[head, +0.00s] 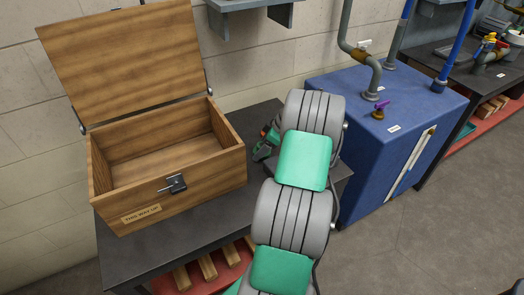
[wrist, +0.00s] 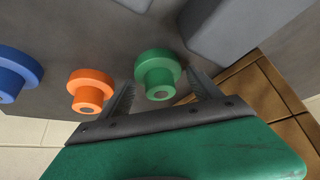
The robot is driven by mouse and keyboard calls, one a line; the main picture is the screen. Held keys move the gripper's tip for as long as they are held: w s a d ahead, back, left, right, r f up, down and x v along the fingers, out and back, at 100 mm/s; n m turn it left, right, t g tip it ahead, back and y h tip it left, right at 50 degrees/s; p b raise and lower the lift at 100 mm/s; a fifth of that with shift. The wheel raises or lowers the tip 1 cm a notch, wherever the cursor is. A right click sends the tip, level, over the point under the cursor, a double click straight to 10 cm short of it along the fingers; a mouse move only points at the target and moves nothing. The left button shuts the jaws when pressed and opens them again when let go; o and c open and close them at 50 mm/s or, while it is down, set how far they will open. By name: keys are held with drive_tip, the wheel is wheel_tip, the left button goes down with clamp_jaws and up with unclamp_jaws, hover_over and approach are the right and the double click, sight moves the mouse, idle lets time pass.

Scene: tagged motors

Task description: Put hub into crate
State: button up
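Three round flanged pieces that look like hubs show in the wrist view: a green hub (wrist: 158,72), an orange hub (wrist: 90,90) and a blue hub (wrist: 16,74). They sit in a row on or against a grey surface. My gripper (wrist: 162,82) is open, with its two dark fingers apart on either side of the green hub; I see gaps between fingers and hub. The wooden crate (head: 209,165) stands on the dark table at left in the head view, lid raised, inside visibly empty. My arm hides most of the gripper and the hubs there.
The dark table (head: 188,237) has clear space in front of the crate. The open lid (head: 125,60) leans back toward the wall. A blue cabinet (head: 375,150) with pipes stands to the right. A brown wooden surface (wrist: 250,98) shows at right in the wrist view.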

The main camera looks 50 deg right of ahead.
drive_tip(key=shift+r, duration=0.1)
clamp_jaws()
idle(0.5)
